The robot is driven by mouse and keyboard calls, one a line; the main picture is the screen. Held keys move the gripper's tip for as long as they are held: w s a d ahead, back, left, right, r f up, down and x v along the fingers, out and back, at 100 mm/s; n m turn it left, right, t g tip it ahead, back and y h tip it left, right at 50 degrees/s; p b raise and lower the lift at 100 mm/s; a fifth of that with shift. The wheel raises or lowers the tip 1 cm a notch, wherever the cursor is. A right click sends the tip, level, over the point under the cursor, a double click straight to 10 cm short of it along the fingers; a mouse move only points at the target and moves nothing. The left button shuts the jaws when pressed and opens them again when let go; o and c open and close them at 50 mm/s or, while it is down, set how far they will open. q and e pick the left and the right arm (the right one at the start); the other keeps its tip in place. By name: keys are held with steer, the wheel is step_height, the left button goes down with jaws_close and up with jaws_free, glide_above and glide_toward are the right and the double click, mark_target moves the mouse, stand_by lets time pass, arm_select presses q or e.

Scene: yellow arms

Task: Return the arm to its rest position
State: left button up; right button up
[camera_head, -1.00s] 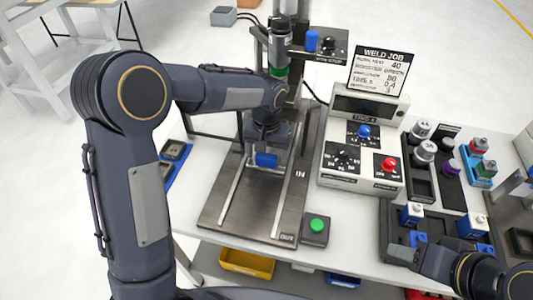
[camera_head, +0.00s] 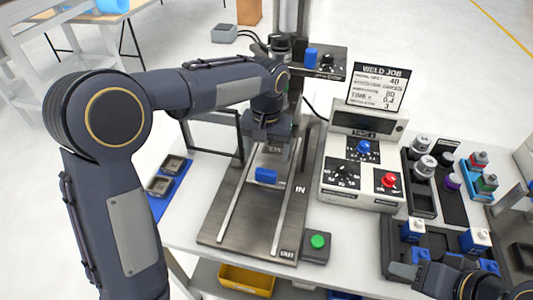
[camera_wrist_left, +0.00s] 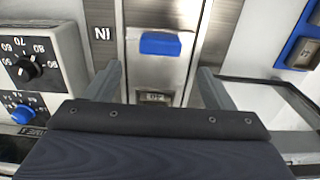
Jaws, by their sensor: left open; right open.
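My left arm (camera_head: 112,190) reaches in from the left over the metal slide fixture (camera_head: 230,235). Its left gripper (camera_wrist_left: 160,82) is open and empty, with its two fingers spread in the wrist view. A blue handle (camera_head: 266,176) on the slide's plate lies ahead of the fingers, and it also shows in the wrist view (camera_wrist_left: 160,43), apart from both fingers. My right gripper (camera_head: 425,275) is at the lower right, partly cut off by the frame, above the table's front edge.
A weld control box (camera_head: 362,165) with knobs stands right of the slide. A green button box (camera_head: 317,245) sits at the front. A blue tray (camera_head: 155,208) lies left, and dark trays (camera_head: 425,202) with parts lie right. A tool column (camera_head: 290,25) rises behind the slide.

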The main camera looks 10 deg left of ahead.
stand_by(0.3)
arm_select(q)
steer(key=s+a+r+n+t+h, duration=0.1)
steer(key=s+a+r+h, duration=0.15)
steer(key=s+a, duration=0.35)
steer(key=s+a+r+t+h, duration=0.1)
steer(key=s+a+r, duration=0.2)
steer(key=s, duration=0.5)
steer(key=s+f+n+t, duration=0.1)
steer(key=s+f+t, duration=0.2)
steer(key=s, duration=0.8)
steer(key=shift+s+a+f+t, duration=0.25)
steer(key=shift+s+f+t, duration=0.1)
steer(key=shift+f, duration=0.1)
